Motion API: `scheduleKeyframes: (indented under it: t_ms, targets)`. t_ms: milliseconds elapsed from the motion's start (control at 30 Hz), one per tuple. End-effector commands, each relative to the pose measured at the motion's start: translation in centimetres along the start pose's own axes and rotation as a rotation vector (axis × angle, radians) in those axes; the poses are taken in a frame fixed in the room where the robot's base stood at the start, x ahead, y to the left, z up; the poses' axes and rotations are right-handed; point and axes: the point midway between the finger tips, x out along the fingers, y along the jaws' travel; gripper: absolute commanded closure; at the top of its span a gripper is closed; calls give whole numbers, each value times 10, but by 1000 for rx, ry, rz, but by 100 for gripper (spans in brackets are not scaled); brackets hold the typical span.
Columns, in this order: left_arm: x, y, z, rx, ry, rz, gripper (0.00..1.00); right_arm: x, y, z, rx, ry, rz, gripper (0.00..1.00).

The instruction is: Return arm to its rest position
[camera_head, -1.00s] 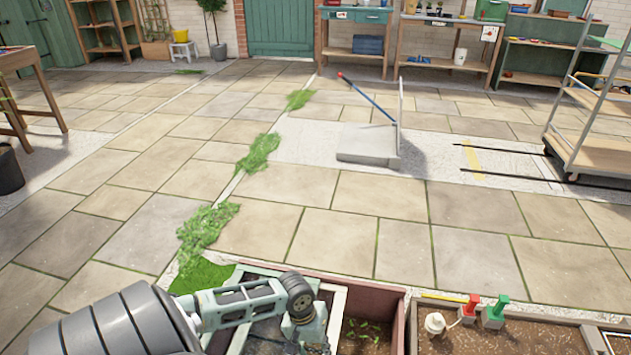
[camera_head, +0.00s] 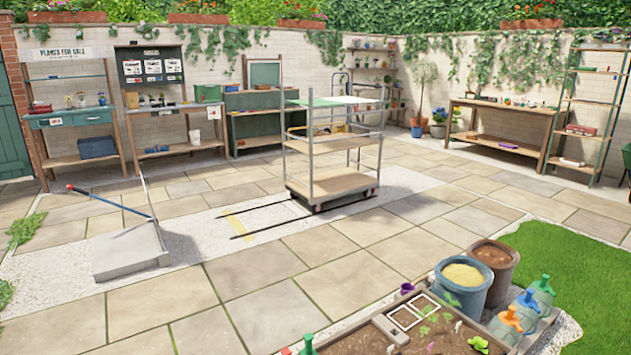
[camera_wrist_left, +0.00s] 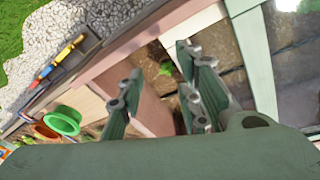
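My left gripper (camera_wrist_left: 160,78) shows in the left wrist view, with its green fingers spread apart and nothing between them. It hangs above a planter box with pinkish walls (camera_wrist_left: 152,105) and dark soil or slabs inside. I cannot tell its exact height above the box. Neither arm shows in the head view. My right gripper is in no view.
A soil bed (camera_head: 400,335) lies at the bottom right of the head view. A blue pot of yellow grain (camera_head: 463,285), a brown pot (camera_head: 494,262) and several spray bottles (camera_head: 525,308) stand beside it. A wheeled cart (camera_head: 333,183) stands mid-yard. Paving around it is mostly clear.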

Motion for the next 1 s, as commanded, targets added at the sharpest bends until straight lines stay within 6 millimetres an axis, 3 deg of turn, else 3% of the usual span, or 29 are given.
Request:
scheduleKeyframes:
  t_ms: [33, 300, 367, 567, 900, 1000]
  targets:
    - [7, 13, 16, 50, 4, -4, 68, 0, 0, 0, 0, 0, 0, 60]
    - [24, 50, 78, 339, 13, -80, 68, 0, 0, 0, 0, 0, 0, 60]
    - [19, 42, 80, 340, 5, -87, 68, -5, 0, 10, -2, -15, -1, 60]
    - [24, 31, 113, 343, -24, -87, 68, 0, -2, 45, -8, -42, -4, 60]
    - [2, 2, 203, 353, -81, -91, 68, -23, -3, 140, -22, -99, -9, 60]
    - [-4, -4, 222, 355, -90, -92, 68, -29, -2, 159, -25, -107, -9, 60]
